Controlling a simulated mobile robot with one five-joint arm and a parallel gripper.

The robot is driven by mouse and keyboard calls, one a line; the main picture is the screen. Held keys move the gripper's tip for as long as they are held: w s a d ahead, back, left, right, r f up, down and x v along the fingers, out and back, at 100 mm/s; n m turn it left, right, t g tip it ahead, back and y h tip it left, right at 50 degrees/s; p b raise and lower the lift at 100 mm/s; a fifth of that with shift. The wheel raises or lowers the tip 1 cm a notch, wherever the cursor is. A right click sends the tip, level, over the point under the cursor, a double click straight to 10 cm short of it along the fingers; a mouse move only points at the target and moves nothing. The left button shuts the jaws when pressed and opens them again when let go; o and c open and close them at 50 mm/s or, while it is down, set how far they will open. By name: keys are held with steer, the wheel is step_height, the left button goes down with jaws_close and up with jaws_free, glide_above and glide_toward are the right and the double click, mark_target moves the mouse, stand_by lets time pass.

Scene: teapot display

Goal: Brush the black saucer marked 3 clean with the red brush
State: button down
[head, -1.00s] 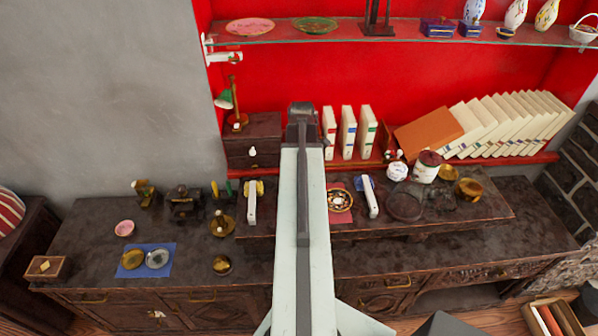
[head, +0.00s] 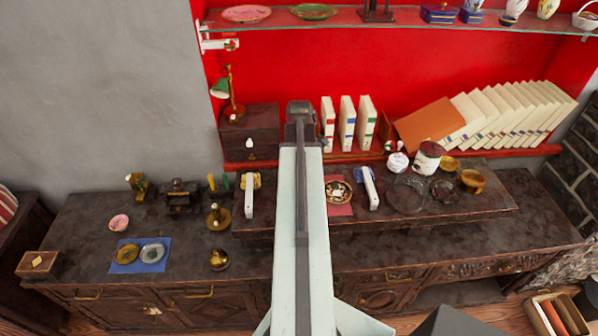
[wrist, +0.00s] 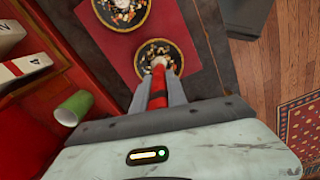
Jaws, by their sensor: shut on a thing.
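In the wrist view my gripper (wrist: 158,90) is shut on the red brush (wrist: 158,86), whose pale bristles point away from me. The bristle end overlaps a black saucer (wrist: 178,70) with a gold rim, which holds brown, white and orange bits. I cannot tell whether the bristles touch it. A second black saucer (wrist: 142,22) with similar bits lies farther up on the same red mat (wrist: 108,47). I cannot read a number on either saucer. In the head view one saucer (head: 338,191) shows right of my arm; my jaws and the brush are hidden there.
A green cup (wrist: 72,107) and white books, one marked 4 (wrist: 30,66), are left of my gripper in the wrist view. In the head view a white-handled object (head: 370,188) stands close right of the saucer. A blue mat (head: 140,262) lies left.

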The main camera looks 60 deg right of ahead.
steer(key=shift+f+b, duration=1.05)
